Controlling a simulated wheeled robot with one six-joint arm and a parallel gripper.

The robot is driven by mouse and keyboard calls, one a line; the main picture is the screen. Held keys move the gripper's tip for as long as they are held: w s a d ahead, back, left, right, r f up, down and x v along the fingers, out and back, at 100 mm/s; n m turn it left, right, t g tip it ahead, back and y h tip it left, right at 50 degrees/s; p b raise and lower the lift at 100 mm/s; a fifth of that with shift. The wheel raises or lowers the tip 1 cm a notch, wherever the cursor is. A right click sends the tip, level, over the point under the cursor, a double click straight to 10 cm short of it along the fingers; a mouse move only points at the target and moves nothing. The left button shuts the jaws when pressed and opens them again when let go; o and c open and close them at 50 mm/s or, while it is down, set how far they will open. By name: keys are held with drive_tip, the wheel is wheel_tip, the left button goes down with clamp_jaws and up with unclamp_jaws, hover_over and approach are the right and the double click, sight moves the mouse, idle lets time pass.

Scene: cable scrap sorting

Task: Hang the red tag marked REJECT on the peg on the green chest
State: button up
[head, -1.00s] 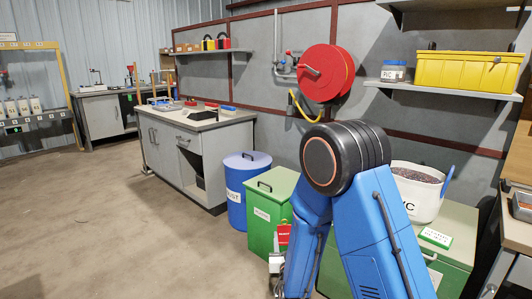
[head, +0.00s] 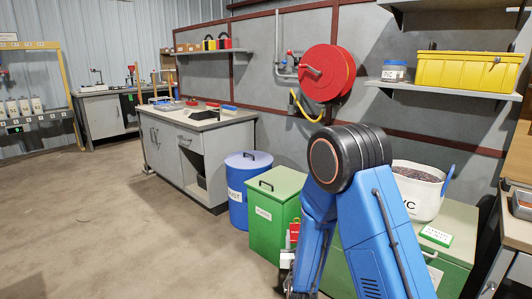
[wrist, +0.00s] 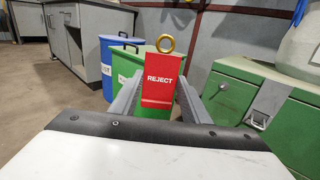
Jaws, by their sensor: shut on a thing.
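The red tag marked REJECT (wrist: 160,80) is upright between the fingers of my gripper (wrist: 160,92), with its brass ring (wrist: 165,43) standing above it. In the head view the tag (head: 294,231) shows small, above my gripper (head: 287,259), which is partly hidden by my arm. The green chest (wrist: 280,132) is to the right in the wrist view. In the head view my arm covers part of the chest (head: 455,245), and I cannot make out the peg there.
A green lidded bin (head: 270,225) and a blue bin (head: 240,203) stand left of my gripper. A grey workbench (head: 190,160) is behind. The floor at left is clear.

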drive_tip(key=w+d+f+m+h, duration=0.1)
drive_tip(key=w+d+f+h, duration=0.15)
drive_tip(key=d, duration=0.55)
drive_tip(key=w+d+f+m+h, duration=0.2)
drive_tip(key=w+d, duration=0.1)
drive_tip(key=d, duration=0.6)
drive_tip(key=shift+a+f+m+g+h, duration=1.85)
drive_tip(key=shift+a+m+g+h, duration=0.7)
drive_tip(key=shift+a+g, duration=0.75)
drive_tip(key=shift+d+x, duration=0.2)
drive_tip(key=shift+x, duration=4.55)
drive_tip(key=shift+s+r, duration=0.1)
drive_tip(key=shift+r, duration=0.05)
drive_tip(key=o, duration=1.1)
drive_tip(key=shift+s+a, duration=0.1)
